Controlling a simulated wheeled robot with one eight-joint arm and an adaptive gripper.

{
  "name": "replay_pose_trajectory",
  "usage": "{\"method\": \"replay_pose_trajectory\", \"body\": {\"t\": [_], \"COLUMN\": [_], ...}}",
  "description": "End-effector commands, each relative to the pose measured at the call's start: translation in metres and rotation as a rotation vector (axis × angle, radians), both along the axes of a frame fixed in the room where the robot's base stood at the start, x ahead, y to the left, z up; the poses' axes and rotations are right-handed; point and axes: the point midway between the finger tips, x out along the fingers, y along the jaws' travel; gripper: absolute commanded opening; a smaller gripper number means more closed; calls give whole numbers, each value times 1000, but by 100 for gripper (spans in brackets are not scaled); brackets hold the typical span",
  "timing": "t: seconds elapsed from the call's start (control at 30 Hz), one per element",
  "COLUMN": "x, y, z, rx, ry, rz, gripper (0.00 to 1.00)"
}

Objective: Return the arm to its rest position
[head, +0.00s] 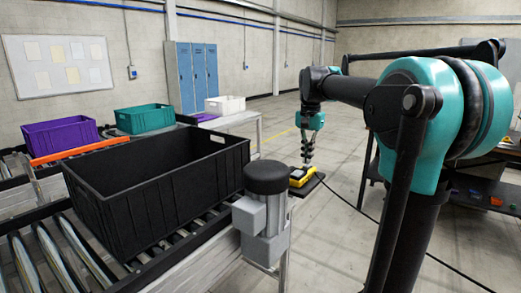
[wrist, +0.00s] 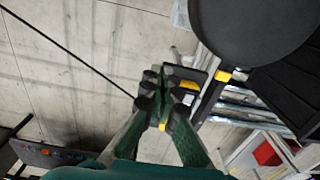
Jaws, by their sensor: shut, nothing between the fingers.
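My arm, teal and black, reaches out from the right of the head view. My gripper (head: 307,160) hangs at its far end, pointing down, beyond the motor and to the right of the black crate. In the wrist view my gripper (wrist: 164,90) has its dark fingertips together, with nothing held between them. A yellow device (head: 299,178) on a dark plate lies below the gripper in the head view. I cannot tell the exact gap between the fingertips and the device.
A large black crate (head: 108,208) stands on the roller conveyor (head: 60,255). A motor (head: 265,200) with a black cap stands beside it. Purple (head: 60,135), teal (head: 145,118) and white (head: 225,105) crates stand farther back. A dark cable (head: 350,205) crosses the open floor.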

Motion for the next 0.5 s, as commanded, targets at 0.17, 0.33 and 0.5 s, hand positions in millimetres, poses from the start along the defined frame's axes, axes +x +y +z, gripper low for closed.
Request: {"method": "replay_pose_trajectory", "body": {"t": [0.17,0.33,0.5], "x": [-8,-20,-42], "y": [-3,-6,-11], "z": [-19,-46,-86], "rx": [1,0,-4], "ry": [-21,-51,-95], "rz": [34,84,160], "gripper": [0,0,0]}}
